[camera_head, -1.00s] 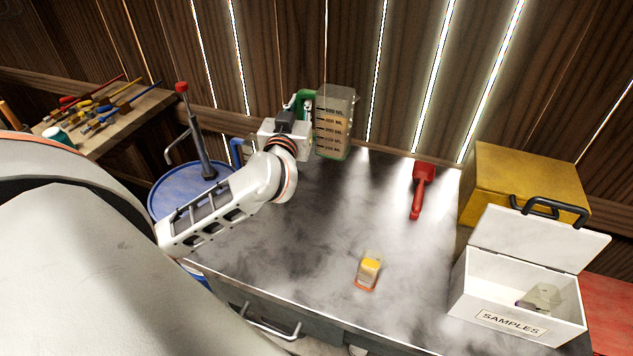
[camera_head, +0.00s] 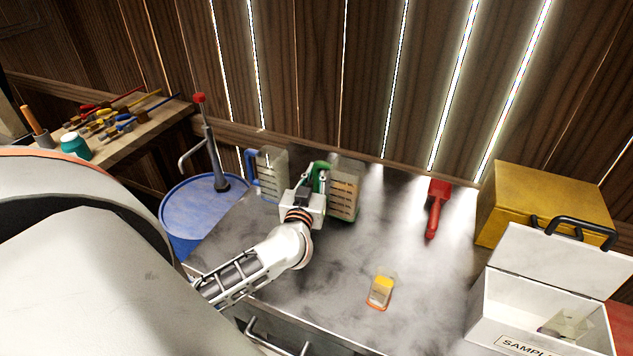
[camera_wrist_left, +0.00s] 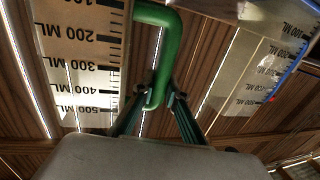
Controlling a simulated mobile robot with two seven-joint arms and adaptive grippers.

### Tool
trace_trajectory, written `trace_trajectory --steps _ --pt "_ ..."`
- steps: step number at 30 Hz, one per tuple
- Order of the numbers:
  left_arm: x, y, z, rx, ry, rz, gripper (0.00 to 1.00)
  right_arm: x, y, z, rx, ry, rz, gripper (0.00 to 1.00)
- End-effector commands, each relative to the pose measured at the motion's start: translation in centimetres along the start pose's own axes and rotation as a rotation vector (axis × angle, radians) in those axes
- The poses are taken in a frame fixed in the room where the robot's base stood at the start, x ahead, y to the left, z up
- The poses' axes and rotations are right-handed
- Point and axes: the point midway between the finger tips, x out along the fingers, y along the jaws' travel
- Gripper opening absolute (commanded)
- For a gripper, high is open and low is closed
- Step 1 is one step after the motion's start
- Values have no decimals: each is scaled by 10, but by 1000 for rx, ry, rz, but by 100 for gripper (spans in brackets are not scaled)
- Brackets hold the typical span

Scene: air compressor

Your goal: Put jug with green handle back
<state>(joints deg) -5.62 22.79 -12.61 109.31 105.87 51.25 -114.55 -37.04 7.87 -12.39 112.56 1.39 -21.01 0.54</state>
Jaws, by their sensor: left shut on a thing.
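The jug with the green handle (camera_head: 345,191) is a clear measuring jug with dark level marks, at the back of the metal table. It looks upright; I cannot tell whether its base touches the table. My left gripper (camera_head: 316,186) is shut on its green handle, to the left of the jug body. In the left wrist view the jug (camera_wrist_left: 78,60) shows at the left, and my left gripper (camera_wrist_left: 158,98) closes around the handle. A jug with a blue handle (camera_head: 270,172) stands left of my gripper. My right gripper is not in view.
A blue drum (camera_head: 190,212) with a red-knobbed pump stands left of the table. A red scoop-like tool (camera_head: 436,208) and a small yellow-orange item (camera_head: 380,291) lie on the table. A yellow box (camera_head: 545,203) and an open white samples box (camera_head: 500,303) are at the right.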

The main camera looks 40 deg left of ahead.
Motion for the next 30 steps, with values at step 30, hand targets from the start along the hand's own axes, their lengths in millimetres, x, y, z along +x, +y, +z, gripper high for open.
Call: trace_trajectory --steps 30 --pt "-2 0 22 0 -1 2 30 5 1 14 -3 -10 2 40"
